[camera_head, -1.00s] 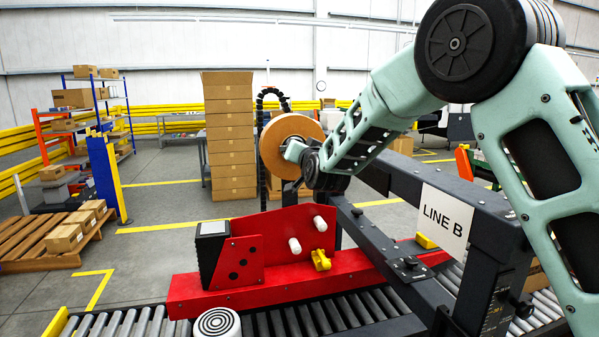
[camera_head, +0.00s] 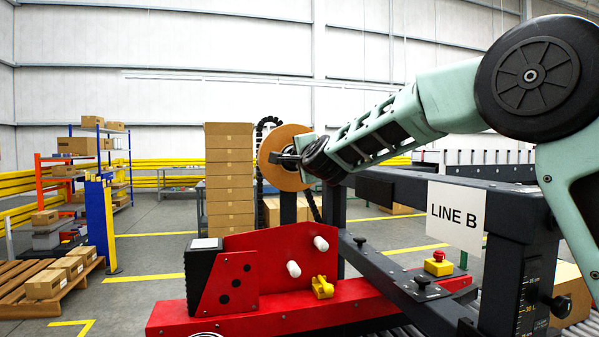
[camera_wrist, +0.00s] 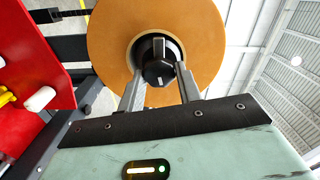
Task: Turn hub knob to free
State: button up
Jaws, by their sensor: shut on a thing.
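The hub knob (camera_wrist: 158,70) is black with a pale mark on its face. The knob is hidden there behind my gripper and wrist.
A red frame (camera_head: 260,308) with white pegs and a yellow knob lies below the roll. A dark beam with a "LINE B" sign (camera_head: 455,214) stands right, near a red-and-yellow button (camera_head: 438,264). Stacked cartons (camera_head: 229,180) stand behind.

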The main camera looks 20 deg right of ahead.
jog(key=shift+d+f+m+b, duration=0.1)
jog(key=shift+m+b, duration=0.8)
jog(key=shift+m, duration=0.2)
jog(key=o, duration=0.9)
jog(key=s+b, duration=0.3)
jog(key=s, duration=1.4)
jog(key=shift+s+b, duration=0.2)
jog(key=shift+b, duration=0.15)
